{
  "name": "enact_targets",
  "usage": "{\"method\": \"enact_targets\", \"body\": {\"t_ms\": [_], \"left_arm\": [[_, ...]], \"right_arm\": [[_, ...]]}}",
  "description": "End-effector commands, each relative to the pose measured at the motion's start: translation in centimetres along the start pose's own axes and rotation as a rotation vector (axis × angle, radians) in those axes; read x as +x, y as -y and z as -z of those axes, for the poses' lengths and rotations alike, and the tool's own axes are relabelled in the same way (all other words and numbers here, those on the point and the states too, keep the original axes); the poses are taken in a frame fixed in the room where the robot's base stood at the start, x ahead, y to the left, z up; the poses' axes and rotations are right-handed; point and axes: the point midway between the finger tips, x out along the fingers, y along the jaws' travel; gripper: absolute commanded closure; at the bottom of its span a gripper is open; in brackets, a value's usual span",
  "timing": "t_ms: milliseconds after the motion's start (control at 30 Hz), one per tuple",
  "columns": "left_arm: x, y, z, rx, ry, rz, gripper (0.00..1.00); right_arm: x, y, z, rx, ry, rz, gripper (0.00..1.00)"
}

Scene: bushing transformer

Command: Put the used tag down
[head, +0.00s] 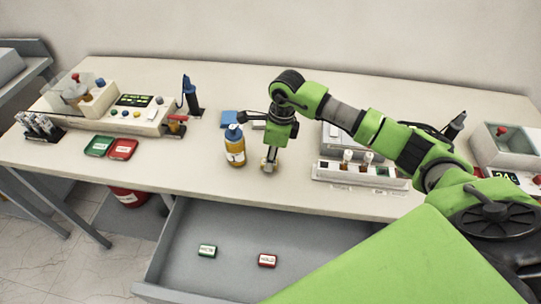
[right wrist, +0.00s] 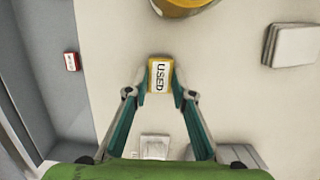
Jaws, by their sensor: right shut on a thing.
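The used tag (right wrist: 159,75) is a small yellow block with a white face reading "USED". In the right wrist view it sits between the fingertips of my right gripper (right wrist: 161,90), which is shut on it. In the head view my right gripper (head: 269,164) points down at the bench, just right of the orange bottle, near the front edge. The tag is mostly hidden there, and I cannot tell whether it touches the bench top. My left gripper is not in view.
The orange bottle with a blue cap (head: 235,147) stands close left of my gripper. A rack of vials (head: 361,172) is to the right. Below the bench (head: 200,172), an open drawer (head: 225,234) holds a green tag (head: 207,251) and a red tag (head: 267,260).

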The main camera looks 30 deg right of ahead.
Motion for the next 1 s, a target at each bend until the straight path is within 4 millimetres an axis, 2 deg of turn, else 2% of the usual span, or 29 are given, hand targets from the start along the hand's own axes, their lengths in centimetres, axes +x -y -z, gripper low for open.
{"method": "enact_targets", "body": {"t_ms": [67, 467, 500, 533, 567, 1000], "left_arm": [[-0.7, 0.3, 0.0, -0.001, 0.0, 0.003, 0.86], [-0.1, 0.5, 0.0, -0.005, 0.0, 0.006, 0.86], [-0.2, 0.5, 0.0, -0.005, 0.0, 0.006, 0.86], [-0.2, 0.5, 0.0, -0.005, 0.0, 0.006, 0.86], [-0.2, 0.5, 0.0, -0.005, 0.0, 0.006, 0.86], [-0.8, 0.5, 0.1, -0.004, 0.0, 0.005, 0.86]], "right_arm": [[0.4, 0.0, 0.1, 0.0, 0.0, 0.0, 0.88], [1.2, 0.1, 0.2, 0.0, 0.001, 0.002, 0.88], [1.1, 0.1, 0.1, 0.0, 0.001, 0.002, 0.72], [1.0, 0.1, 0.1, 0.0, 0.001, 0.002, 0.64], [1.0, 0.0, 0.1, 0.0, 0.001, 0.002, 0.6], [0.4, 0.1, 0.0, 0.0, 0.002, 0.002, 0.6]]}}
